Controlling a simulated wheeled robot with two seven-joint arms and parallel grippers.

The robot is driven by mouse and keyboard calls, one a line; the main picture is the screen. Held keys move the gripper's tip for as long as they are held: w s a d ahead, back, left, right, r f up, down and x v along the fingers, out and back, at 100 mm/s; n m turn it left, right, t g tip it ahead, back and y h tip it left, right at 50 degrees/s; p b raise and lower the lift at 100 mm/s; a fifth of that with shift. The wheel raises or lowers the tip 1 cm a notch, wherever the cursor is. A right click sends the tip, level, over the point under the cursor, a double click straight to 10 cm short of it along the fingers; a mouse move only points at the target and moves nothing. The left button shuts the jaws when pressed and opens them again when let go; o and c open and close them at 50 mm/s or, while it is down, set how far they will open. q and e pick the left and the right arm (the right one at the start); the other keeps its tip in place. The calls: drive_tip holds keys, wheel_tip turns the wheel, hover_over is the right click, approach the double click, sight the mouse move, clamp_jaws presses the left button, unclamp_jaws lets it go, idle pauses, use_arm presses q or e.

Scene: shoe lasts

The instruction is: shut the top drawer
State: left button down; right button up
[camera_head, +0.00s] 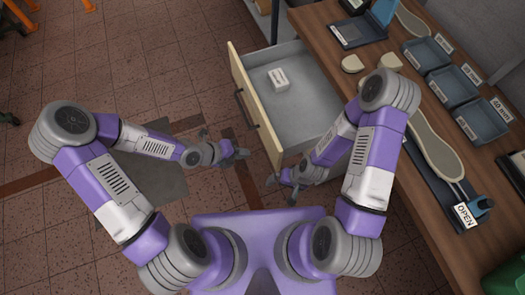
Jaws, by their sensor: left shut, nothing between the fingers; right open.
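The top drawer (305,112) is pulled well out from the left side of the wooden bench. Its pale front panel (256,104) faces left and carries a dark handle (246,108). A small white block (279,79) lies inside the drawer. My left gripper (243,154) is shut and empty, to the left of the near end of the front panel and below the handle in the picture. My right gripper (280,188) is open and empty, just below the drawer's near corner. Whether either gripper touches the drawer cannot be told.
The wooden bench top (440,215) fills the right side. On it are blue-grey trays (452,86), a long shoe-sole shape (432,140), small beige pieces (390,62) and a stand with an OPEN label (465,214).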

use_arm(q)
drive_tip(key=d+f, duration=0.1)
drive_tip(key=d, duration=0.1)
drive_tip(key=w+d+f+b, duration=0.1)
drive_tip(key=d, duration=0.1)
drive_tip(key=w+d+f+b, duration=0.1)
drive_tip(key=d, duration=0.1)
drive_tip(key=shift+f, duration=0.15)
drive_tip(key=shift+w+d, duration=0.15)
drive_tip(key=shift+d, duration=0.4)
